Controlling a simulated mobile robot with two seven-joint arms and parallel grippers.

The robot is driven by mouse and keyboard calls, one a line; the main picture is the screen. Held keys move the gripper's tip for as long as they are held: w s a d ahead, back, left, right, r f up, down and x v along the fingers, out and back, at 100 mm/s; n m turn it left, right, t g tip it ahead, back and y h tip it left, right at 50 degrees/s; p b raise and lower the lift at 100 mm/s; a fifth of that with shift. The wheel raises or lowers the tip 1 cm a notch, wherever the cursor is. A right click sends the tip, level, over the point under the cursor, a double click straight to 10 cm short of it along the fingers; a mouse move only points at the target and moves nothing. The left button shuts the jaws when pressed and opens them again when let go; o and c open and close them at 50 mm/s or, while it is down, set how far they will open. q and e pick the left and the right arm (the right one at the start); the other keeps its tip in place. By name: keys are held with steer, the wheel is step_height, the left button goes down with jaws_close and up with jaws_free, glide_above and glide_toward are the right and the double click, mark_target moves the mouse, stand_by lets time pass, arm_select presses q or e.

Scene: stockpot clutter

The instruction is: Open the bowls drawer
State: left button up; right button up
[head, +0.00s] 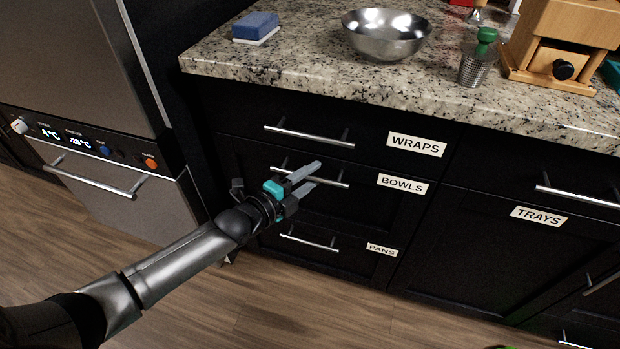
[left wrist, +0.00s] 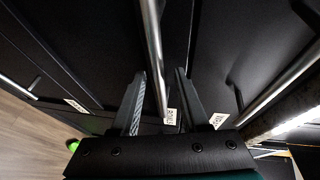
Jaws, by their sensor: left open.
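The bowls drawer (head: 375,205) is the black middle front marked BOWLS (head: 402,187), and it looks shut, flush with its neighbours. Its silver bar handle (head: 335,183) runs across it, partly hidden by my left gripper (head: 318,173). My left gripper is open, with its two grey fingers reaching over the handle. In the left wrist view the handle (left wrist: 155,60) runs down between the open fingers (left wrist: 160,95), with a gap to each side. I cannot tell whether a finger touches it. My right gripper is not in view.
The WRAPS drawer (head: 366,124) is above, with its own bar handle, and the PANS drawer (head: 345,258) is below. The granite counter (head: 300,58) overhangs, holding a metal bowl (head: 386,34) and a sponge (head: 255,25). A steel appliance (head: 140,205) stands left. Wood floor (head: 260,315) is clear in front.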

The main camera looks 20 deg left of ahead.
arm_select(q)
jaws_close()
stand_by(0.4)
stand_by(1.1)
